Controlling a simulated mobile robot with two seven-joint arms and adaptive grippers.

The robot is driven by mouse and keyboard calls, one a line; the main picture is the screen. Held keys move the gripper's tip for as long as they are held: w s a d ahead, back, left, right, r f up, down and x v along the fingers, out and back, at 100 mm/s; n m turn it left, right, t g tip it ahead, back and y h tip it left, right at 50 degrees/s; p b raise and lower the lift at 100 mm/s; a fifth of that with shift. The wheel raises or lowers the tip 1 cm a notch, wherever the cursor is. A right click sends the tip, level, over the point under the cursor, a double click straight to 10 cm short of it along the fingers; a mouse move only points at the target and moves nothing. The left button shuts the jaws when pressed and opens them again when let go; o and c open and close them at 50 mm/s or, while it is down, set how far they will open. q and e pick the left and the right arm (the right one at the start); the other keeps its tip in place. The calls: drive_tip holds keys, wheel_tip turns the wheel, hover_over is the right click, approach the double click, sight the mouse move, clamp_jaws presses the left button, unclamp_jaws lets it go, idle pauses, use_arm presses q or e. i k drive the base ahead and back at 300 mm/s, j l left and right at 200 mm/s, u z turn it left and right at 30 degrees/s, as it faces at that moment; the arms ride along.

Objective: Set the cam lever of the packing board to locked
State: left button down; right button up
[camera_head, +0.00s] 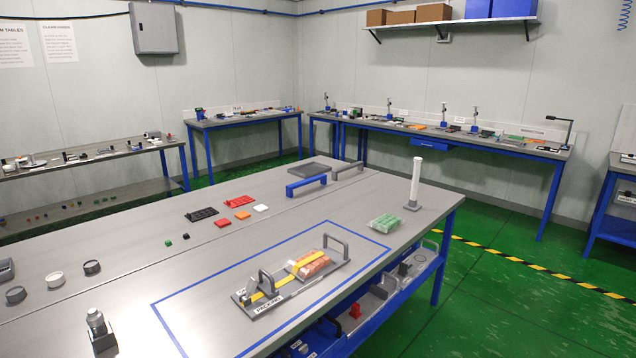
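The packing board (287,293) lies on the near table inside a blue taped rectangle, with a "PACKING" label on its front edge. A yellow strap (281,284) runs along it and over an orange-and-clear pack (311,265). A grey arched handle (337,242) stands at the board's far end. Another dark upright curved part (266,281) stands at its near left end; I cannot tell surely whether this is the cam lever, or its setting. Neither of my grippers is in view.
A green pack (385,223) and a white post (415,182) on a grey base stand right of the board. A blue handle (306,185), red and black parts and small cubes lie farther back. A metal piece (97,322) stands at the lower left. Bare tabletop surrounds the board.

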sight(252, 286)
drive_tip(key=i+l+u, duration=0.1)
drive_tip(key=u, duration=0.65)
drive_tip(key=i+l+u, duration=0.2)
drive_tip(key=l, duration=0.15)
drive_tip(key=l+u, duration=0.2)
drive_tip(key=l, duration=0.15)
drive_tip(key=i+l+u, duration=0.15)
drive_tip(key=l, duration=0.2)
